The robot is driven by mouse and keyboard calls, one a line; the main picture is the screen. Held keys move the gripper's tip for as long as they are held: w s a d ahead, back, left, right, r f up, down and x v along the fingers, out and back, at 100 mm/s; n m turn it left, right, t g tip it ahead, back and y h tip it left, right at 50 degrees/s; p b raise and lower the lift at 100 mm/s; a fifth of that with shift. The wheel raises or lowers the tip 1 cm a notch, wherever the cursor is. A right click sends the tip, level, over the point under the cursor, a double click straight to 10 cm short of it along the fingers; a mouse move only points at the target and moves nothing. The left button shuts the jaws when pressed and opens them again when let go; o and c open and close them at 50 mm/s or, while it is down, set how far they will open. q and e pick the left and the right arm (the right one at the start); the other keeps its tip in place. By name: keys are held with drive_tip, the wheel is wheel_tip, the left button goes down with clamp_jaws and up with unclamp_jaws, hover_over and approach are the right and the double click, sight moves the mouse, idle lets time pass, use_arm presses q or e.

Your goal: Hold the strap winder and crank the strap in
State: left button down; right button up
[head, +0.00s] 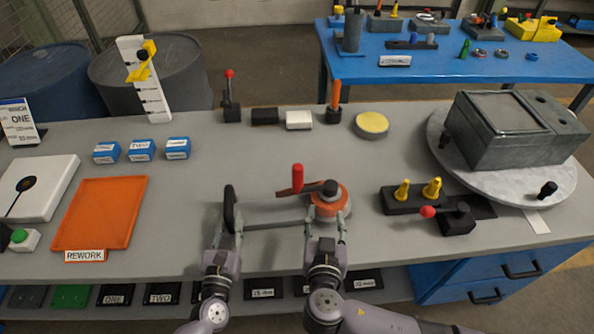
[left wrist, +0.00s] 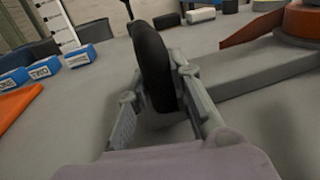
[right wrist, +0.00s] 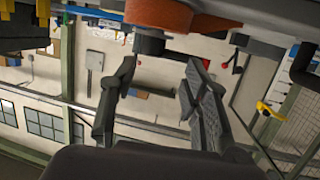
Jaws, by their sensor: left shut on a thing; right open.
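The strap winder lies on the grey bench in the middle of the head view. It has a grey bar (head: 275,221), an upright black grip (head: 229,205) at its left end and an orange drum (head: 325,208) at its right end. A crank with a red knob (head: 297,177) sits on top of the drum. My left gripper (head: 231,228) is shut on the black grip, which also shows in the left wrist view (left wrist: 154,62). My right gripper (head: 327,236) is open and empty, just in front of the drum. In the right wrist view the drum (right wrist: 160,12) shows above its open fingers.
To the right stand a black block with yellow cones (head: 410,200), a red-knobbed lever (head: 455,218) and a round turntable (head: 495,192) with a grey box. An orange REWORK tray (head: 100,212) lies left.

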sight(297, 177)
drive_tip(key=s+a+r+n+t, duration=0.1)
drive_tip(key=a+r+t, duration=0.2)
drive_tip(key=a+r, duration=0.35)
drive_tip(key=shift+y, duration=0.4)
drive_tip(key=w, duration=0.7)
drive_tip(key=w+d+f, duration=0.1)
drive_tip(key=w, duration=0.3)
drive_tip(key=shift+w, duration=0.15)
clamp_jaws()
